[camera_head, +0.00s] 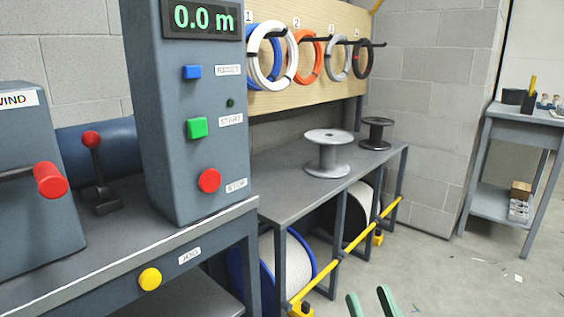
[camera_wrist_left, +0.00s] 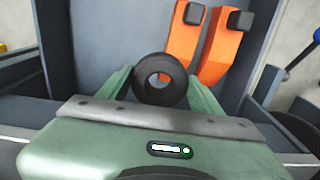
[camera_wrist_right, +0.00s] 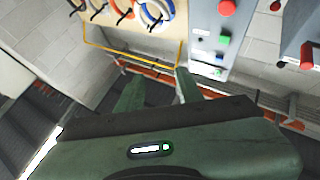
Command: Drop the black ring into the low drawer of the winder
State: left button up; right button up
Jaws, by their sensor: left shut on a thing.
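The black ring (camera_wrist_left: 148,92) is between the fingertips of my left gripper (camera_wrist_left: 160,84), which is shut on it, as the left wrist view shows. Behind and below it is a blue-grey walled space (camera_wrist_left: 105,40) that looks like an open drawer; I cannot tell for sure that it is the low one. Two orange pieces with black ends (camera_wrist_left: 218,55) lie in it, right of the ring. The left gripper is outside the head view. My right gripper (camera_head: 371,302) is open and empty at the bottom of the head view; its fingers also show in the right wrist view (camera_wrist_right: 158,88).
The winder's grey control column (camera_head: 185,120) stands on a bench with a yellow button (camera_head: 150,278). A yellow rail (camera_head: 345,252) runs low along the spool bench (camera_head: 270,190). Coils hang on a wooden board (camera_head: 330,25). A side table (camera_head: 515,112) stands right; open floor lies before it.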

pick_arm(q)
jog(key=shift+f, duration=0.15)
pick_arm(e)
jog(key=shift+s+r+t, duration=0.6)
jog(key=shift+r, duration=0.25)
pick_arm(q)
jog(key=o, duration=1.5)
jog(key=shift+o, duration=0.2)
